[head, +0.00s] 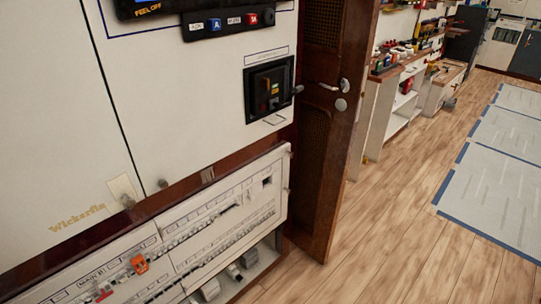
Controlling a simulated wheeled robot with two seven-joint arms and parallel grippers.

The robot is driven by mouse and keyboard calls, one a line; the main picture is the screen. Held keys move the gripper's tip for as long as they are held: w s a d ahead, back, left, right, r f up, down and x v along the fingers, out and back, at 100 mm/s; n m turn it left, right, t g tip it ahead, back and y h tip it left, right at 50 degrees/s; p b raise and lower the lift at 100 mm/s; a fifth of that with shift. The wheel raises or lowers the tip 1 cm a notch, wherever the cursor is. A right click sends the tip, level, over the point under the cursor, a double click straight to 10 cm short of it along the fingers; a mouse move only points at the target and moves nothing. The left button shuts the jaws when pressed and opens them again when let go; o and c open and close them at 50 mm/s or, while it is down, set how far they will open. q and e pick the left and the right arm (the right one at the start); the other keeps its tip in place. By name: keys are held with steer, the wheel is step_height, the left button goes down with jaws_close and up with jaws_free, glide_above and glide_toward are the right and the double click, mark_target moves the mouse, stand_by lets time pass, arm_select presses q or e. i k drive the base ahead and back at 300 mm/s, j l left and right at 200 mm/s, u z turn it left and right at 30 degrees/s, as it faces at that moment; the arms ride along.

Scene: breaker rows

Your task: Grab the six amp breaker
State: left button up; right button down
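A white breaker panel (222,200) fills the lower left of the head view. Rows of small breakers (205,232) run along it at a slant. An orange piece (138,264) stands out on the row at the lower left, and a red piece (104,292) sits below and left of it. The ratings are too small to read, so I cannot tell which breaker is the six amp one. The panel's lower left part is cut off by the frame edge. Neither of my grippers is in view.
A white cabinet front (150,110) with a black switch unit (270,88) rises above the panel. An open brown door (325,130) stands to its right. Shelves with tools (405,90) line the wall beyond. The wooden floor (420,235) is clear, with blue-edged mats (500,150) at right.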

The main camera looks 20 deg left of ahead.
mark_target(232, 272)
steer(key=k+l+u, duration=0.15)
steer(key=u, duration=0.2)
steer(key=k+l+u, duration=0.1)
steer(key=u, duration=0.25)
steer(key=k+u, duration=0.2)
steer(key=u, duration=0.15)
